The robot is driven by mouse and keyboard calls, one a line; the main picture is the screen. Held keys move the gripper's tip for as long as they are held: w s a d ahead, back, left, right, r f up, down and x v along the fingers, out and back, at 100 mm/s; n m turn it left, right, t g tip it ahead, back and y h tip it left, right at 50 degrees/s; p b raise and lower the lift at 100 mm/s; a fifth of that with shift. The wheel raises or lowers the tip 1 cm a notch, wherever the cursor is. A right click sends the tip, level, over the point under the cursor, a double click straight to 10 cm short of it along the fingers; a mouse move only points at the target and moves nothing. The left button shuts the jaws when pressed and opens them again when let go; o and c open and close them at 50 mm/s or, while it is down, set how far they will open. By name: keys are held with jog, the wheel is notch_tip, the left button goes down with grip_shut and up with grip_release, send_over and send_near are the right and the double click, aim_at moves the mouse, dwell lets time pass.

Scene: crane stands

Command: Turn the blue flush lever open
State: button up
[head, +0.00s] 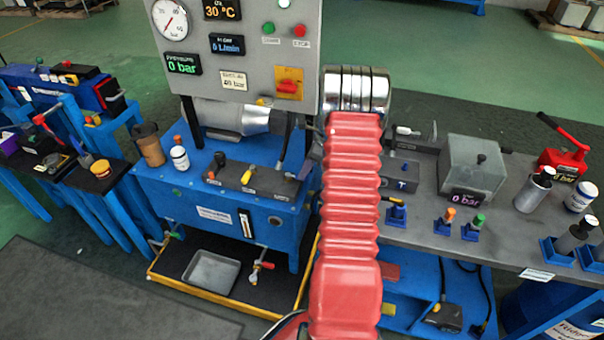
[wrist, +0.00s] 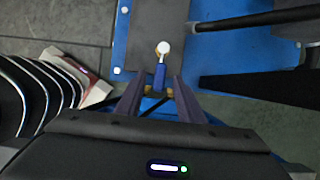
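The blue flush lever (wrist: 160,76) shows in the wrist view as a short blue handle. A round white end (wrist: 163,48) is at its top, and a brass-coloured piece shows at its lower end. My gripper (wrist: 156,88) is open, with one dark finger on each side of the lever's lower part. A gap shows between the lever and each finger; I cannot tell how deep the lever sits between them. In the head view my own arm covers the middle, and I see neither the gripper nor the blue lever there.
A blue bench (head: 215,178) with a gauge panel (head: 240,52) stands left of my arm. Below it are a metal pan (head: 212,271) and a red-handled valve (head: 260,268). A grey bench (head: 500,235) with a clear box (head: 470,165) is at right.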

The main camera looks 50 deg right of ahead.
jog(key=shift+x, duration=1.4)
grip_shut()
jog(key=shift+a, duration=0.25)
jog(key=shift+d, duration=0.1)
